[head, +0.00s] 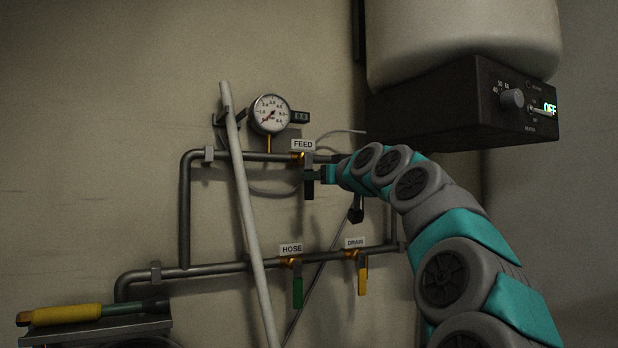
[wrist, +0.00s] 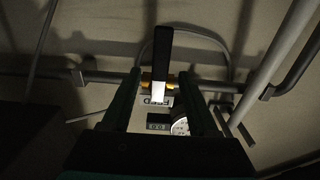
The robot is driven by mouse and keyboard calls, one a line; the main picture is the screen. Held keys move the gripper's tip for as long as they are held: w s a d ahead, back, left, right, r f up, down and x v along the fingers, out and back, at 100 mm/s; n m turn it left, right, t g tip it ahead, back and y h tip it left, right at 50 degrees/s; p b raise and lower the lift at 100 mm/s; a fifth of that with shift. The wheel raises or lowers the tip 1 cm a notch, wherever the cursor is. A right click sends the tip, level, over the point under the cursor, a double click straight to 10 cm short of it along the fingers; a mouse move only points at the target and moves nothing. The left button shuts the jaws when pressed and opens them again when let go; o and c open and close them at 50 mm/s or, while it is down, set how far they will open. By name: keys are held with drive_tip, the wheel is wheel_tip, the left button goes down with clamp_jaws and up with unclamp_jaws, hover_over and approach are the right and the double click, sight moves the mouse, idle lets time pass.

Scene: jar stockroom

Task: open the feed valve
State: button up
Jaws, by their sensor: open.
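The feed valve has a brass body (head: 303,158) on the upper pipe under the FEED label (head: 303,144). Its dark lever (head: 309,188) hangs straight down, across the level pipe. My gripper (head: 324,175) is at the lever from the right side in the head view. In the wrist view, which is upside down, my gripper (wrist: 160,85) is open. The lever (wrist: 163,52) shows between its two fingers, with a gap on each side. I cannot tell whether the fingers reach far enough around it.
A pale pole (head: 243,205) leans across the pipes left of the valve. The pressure gauge (head: 270,114) and small display (head: 299,117) sit above. Hose (head: 297,290) and drain (head: 363,276) levers hang below. A heater box (head: 470,102) reading OFF juts out upper right.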

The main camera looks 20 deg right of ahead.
drive_tip(key=shift+w+a, duration=0.15)
drive_tip(key=shift+w, duration=2.2)
clamp_jaws()
